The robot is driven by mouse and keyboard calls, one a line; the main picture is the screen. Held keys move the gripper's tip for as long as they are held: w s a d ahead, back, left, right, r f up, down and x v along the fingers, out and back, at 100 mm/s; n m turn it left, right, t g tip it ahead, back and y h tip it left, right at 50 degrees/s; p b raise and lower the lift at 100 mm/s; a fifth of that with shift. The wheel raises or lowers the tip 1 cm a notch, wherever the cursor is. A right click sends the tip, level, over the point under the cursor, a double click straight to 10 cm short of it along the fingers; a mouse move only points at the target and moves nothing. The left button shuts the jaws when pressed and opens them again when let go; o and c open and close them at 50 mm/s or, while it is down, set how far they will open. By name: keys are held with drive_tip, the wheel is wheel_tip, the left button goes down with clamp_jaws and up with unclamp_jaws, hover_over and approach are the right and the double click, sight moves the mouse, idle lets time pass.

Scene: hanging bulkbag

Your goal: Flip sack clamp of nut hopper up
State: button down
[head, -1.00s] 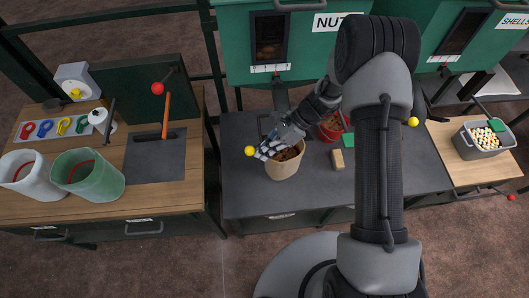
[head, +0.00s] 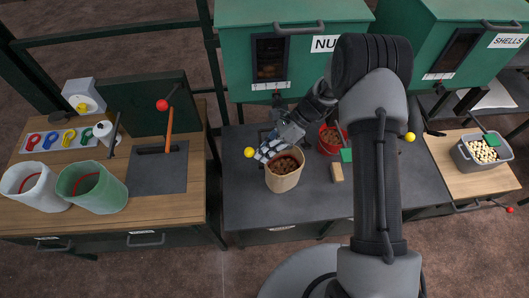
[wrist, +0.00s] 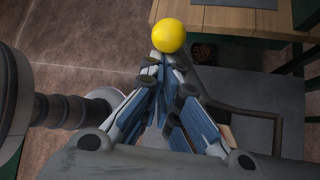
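My gripper (head: 262,154) lies over the back left rim of the beige sack (head: 283,181), which holds brown nuts. In the wrist view my fingers (wrist: 160,62) meet at their tips, right against the yellow ball (wrist: 169,36). The lever's rod is mostly hidden by my fingers, so I cannot tell whether it is between them.
A red bucket (head: 327,147), a green scoop (head: 346,156) and a wooden block (head: 337,173) are right of the sack. A second hopper (head: 470,50) has another yellow ball (head: 410,137). A wooden bench (head: 60,222) with bins is at left.

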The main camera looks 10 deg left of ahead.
drive_tip(key=shift+w+a+r, duration=0.15)
drive_tip(key=shift+w+r, duration=0.15)
drive_tip(key=v, duration=0.7)
drive_tip(key=shift+s+d, duration=0.15)
drive_tip(key=shift+d, duration=0.1)
drive_tip(key=shift+f, duration=0.1)
